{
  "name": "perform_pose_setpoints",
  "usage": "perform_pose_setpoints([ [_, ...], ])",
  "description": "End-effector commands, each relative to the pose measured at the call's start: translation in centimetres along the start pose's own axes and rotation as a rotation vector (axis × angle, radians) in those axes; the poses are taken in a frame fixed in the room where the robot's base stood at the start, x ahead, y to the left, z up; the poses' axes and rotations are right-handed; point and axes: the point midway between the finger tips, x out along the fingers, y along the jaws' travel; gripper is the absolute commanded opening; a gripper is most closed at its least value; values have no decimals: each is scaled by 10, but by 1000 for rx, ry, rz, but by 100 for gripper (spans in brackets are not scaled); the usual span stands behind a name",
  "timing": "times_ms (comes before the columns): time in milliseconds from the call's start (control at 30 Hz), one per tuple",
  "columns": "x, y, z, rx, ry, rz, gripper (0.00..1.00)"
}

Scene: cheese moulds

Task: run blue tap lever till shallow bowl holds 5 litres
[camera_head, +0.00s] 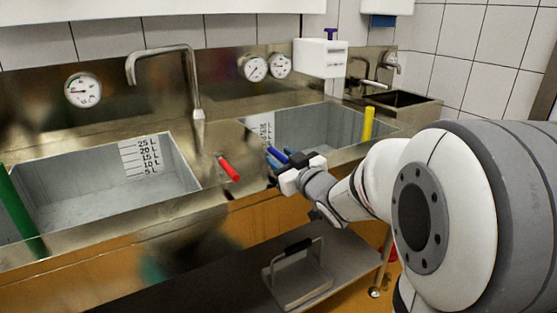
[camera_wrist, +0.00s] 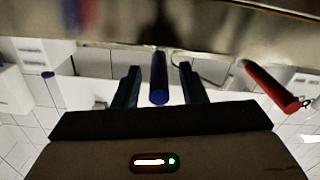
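The blue tap lever (camera_wrist: 159,85) points out between the two fingers of my gripper (camera_wrist: 160,74) in the wrist view. A gap shows on each side of it, so my gripper is open around the lever. In the head view the blue lever (camera_head: 277,155) is partly hidden by my gripper (camera_head: 282,166). Two basins show: a left basin (camera_head: 75,172) with a litre scale (camera_head: 139,156), and a right basin (camera_head: 318,122) with a scale partly in view. I cannot tell which is the shallow bowl. No water is clearly visible in either. The spout (camera_head: 131,72) reaches over the left basin.
A red lever (camera_head: 229,168) sits left of my gripper; it also shows in the wrist view (camera_wrist: 270,86). A green bar (camera_head: 22,212) and a yellow one (camera_head: 368,124) stand at the basins. A handled metal plate (camera_head: 298,275) lies on the shelf below.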

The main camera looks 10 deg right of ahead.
Motion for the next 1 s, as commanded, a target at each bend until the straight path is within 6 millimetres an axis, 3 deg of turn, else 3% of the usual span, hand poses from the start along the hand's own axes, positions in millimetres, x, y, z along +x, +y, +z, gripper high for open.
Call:
perform_pose_setpoints([
  [200,0,0,0,0,-1,1,36],
  [633,0,1,0,0,-1,1,1],
  [1000,0,-2,0,0,-2,0,0],
])
